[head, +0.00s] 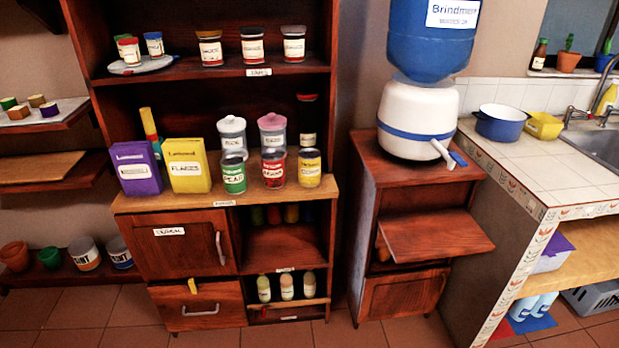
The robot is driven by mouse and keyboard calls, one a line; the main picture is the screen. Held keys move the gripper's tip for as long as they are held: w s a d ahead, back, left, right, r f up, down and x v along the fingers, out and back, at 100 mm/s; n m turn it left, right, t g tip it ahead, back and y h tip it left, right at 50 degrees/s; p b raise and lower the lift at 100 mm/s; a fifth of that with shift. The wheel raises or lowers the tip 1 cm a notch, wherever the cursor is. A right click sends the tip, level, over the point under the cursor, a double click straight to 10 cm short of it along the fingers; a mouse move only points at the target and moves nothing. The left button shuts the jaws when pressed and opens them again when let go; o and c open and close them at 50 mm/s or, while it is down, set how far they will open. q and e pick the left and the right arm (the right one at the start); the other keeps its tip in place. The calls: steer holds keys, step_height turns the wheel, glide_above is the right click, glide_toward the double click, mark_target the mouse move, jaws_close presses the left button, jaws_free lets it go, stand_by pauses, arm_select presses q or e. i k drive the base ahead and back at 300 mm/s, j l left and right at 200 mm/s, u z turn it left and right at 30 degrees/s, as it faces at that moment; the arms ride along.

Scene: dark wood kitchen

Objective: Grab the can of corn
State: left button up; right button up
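Three cans stand in a row on the light wood counter of the dark wood cabinet (225,200). The yellow can (309,180) at the right end fits the can of corn, though its label is too small to read surely. It stands upright near the counter's right front edge. A red can (273,182) is just left of it, and a green can (233,185) that seems to read "PEAS" is further left. Neither of my grippers shows in the head view.
Purple (135,178) and yellow boxes (187,178) stand left of the cans. Lidded jars (272,122) and a tall dark jar (308,110) stand behind them. A water dispenser (415,115) stands on a stand to the right. The floor (290,335) in front looks clear.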

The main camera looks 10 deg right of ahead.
mark_target(308, 160)
steer(key=i+l, duration=0.15)
steer(key=l, duration=0.25)
steer(key=i+l+u, duration=0.1)
steer(key=l, duration=0.3)
steer(key=i+l, duration=0.2)
steer(key=l, duration=0.2)
steer(key=i+l, duration=0.15)
steer(key=l, duration=0.25)
steer(key=i+l+u, duration=0.1)
steer(key=l, duration=0.3)
steer(key=i+l, duration=0.15)
steer(key=l, duration=0.25)
steer(key=u, duration=0.05)
